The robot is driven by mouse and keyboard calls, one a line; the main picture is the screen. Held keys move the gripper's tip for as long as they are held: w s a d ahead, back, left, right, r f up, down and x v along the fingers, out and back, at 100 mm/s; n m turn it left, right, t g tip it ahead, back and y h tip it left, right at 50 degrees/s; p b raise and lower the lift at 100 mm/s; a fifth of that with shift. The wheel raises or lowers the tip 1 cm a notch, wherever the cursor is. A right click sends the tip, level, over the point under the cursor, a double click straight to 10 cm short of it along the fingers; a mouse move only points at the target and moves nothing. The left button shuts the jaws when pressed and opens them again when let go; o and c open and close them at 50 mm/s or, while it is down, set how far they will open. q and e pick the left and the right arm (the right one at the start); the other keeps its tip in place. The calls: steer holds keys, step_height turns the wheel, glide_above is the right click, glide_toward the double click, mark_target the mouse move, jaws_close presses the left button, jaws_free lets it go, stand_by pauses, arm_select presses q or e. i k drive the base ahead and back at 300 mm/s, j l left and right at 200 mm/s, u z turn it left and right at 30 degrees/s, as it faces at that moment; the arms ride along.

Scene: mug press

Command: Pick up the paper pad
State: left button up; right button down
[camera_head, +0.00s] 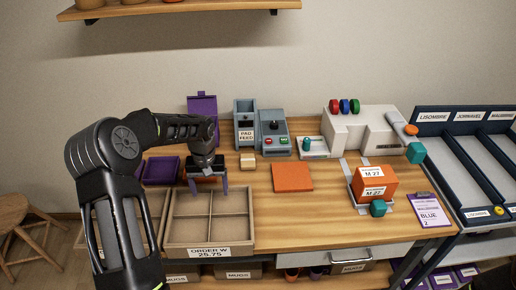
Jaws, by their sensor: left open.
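A small tan block (247,160), which looks like the paper pad, sits on the wooden table in front of the grey pad feed box (246,134). My left gripper (209,186) points down to the left of the block, near the back edge of the divided cardboard tray (252,215). Its two fingers are apart, with no object visible between them. The gripper and block are apart. My right gripper is out of view.
An orange square mat (292,177) lies right of the block. A grey device with buttons (273,140) stands behind it. A white press (362,130) and orange box (373,184) stand to the right.

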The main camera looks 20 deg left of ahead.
mark_target(247, 160)
steer(key=i, duration=0.9)
